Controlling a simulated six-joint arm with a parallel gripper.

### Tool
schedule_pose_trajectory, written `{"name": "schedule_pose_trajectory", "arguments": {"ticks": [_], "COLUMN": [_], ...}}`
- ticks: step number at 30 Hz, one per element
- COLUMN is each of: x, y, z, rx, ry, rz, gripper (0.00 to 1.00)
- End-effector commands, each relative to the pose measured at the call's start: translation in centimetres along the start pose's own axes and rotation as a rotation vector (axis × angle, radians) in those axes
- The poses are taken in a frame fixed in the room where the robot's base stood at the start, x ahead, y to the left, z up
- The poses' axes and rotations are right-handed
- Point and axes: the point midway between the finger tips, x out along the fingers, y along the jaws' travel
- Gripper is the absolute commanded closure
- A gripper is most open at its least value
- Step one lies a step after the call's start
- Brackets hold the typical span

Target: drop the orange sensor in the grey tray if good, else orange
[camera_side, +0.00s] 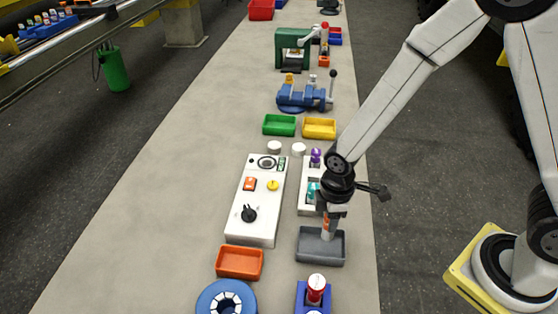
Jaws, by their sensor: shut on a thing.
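My gripper (328,229) points down over the grey tray (308,252), shut on the orange sensor (325,225). The sensor is small and partly covered by the fingers, and its lower end cannot be made out clearly. It appears above the tray floor, at the back part of the tray. The orange tray (240,263) stands to the left of the grey tray and looks empty.
A white panel (262,222) with a black knob, yellow button and round dial stands left of a white rack (306,200) holding purple and teal parts. A blue ring (208,301) and a blue holder with a red-topped piece (316,288) are in front.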

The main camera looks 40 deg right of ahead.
Motion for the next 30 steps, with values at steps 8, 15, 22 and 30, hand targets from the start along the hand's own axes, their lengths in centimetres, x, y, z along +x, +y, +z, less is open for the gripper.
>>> {"name": "schedule_pose_trajectory", "arguments": {"ticks": [8, 15, 22, 30], "x": [2.3, 3.1, 3.1, 3.1], "y": [0.0, 0.0, 0.0, 0.0], "z": [0.0, 0.0, 0.0, 0.0], "rx": [0.000, 0.000, 0.000, 0.000], "ry": [-0.001, 0.001, 0.001, 0.000], "rz": [-0.001, 0.000, 0.001, 0.000], "gripper": [1.00, 1.00, 1.00, 0.16]}}
